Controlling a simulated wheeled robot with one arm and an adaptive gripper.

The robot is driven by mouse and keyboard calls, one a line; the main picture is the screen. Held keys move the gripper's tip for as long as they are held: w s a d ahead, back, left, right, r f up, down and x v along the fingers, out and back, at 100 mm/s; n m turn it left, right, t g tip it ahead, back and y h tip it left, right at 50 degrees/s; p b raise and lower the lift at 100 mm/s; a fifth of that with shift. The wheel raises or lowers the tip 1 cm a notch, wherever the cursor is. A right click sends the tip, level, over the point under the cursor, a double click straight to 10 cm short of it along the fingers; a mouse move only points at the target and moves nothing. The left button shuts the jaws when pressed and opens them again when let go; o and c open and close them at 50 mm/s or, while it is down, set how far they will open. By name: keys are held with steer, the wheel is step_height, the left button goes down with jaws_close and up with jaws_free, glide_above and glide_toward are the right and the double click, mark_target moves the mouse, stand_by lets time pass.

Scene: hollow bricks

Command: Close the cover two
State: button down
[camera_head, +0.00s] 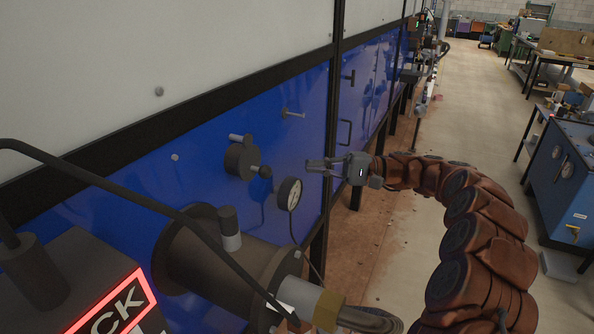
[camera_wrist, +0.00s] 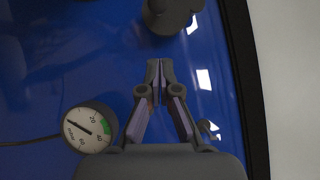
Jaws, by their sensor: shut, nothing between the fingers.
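A glossy blue panel (camera_head: 215,115) in a black frame runs along the left side in the head view. It fills most of the wrist view (camera_wrist: 60,50). No label shows which part is cover two, so I cannot tell. A dark round fitting with a short handle (camera_head: 241,160) sits on the panel, and a dark fitting (camera_wrist: 170,12) shows at the top of the wrist view. My gripper (camera_head: 309,165) is in front of the panel, right of the fitting and above a gauge, with its fingertips (camera_wrist: 160,66) together and empty. I cannot tell whether they touch the panel.
A round pressure gauge (camera_head: 289,194) with a cable is close below my gripper; it also shows in the wrist view (camera_wrist: 90,127). A large dark cylinder (camera_head: 205,262) juts out at lower left. A black upright (camera_head: 331,130) borders the panel. The aisle floor (camera_head: 455,120) is clear.

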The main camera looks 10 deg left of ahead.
steer(key=shift+b+v, duration=0.5)
steer(key=shift+v, duration=1.95)
